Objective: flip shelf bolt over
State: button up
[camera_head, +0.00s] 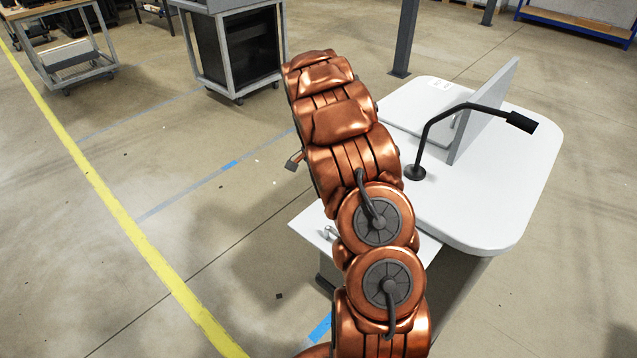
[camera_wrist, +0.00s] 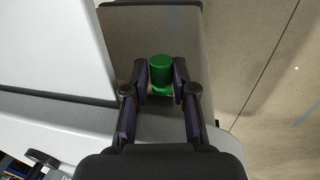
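A green cylinder (camera_wrist: 160,72), which appears to be the shelf bolt, stands between the fingertips of my gripper (camera_wrist: 162,80) in the wrist view. Its flat round top faces the camera. The dark finger pads sit against both its sides, so the gripper looks shut on it. Its lower end is partly hidden by shade and the fingers. In the head view my copper-coloured arm hides the gripper and the green cylinder. A small metallic piece (camera_head: 327,233) shows on a white panel (camera_head: 312,222) beside my arm; I cannot tell what it is.
A white rounded table (camera_head: 480,215) stands at the right, with a black bent-neck lamp (camera_head: 428,135) and an upright grey panel (camera_head: 484,110). A dark rack cart (camera_head: 238,45) and a trolley (camera_head: 68,55) stand farther back.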

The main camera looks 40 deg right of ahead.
jog(key=o, duration=0.4)
jog(key=shift+s+d, duration=0.1)
jog(key=shift+s, duration=0.15)
jog(key=shift+o, duration=0.2)
jog(key=shift+w, duration=0.1)
notch_tip(320, 180, up, 12)
jog(key=w, duration=0.2)
jog(key=shift+w+a+f, duration=0.15)
jog(key=shift+w+a, duration=0.05)
jog(key=shift+a, duration=0.05)
dwell(0.3)
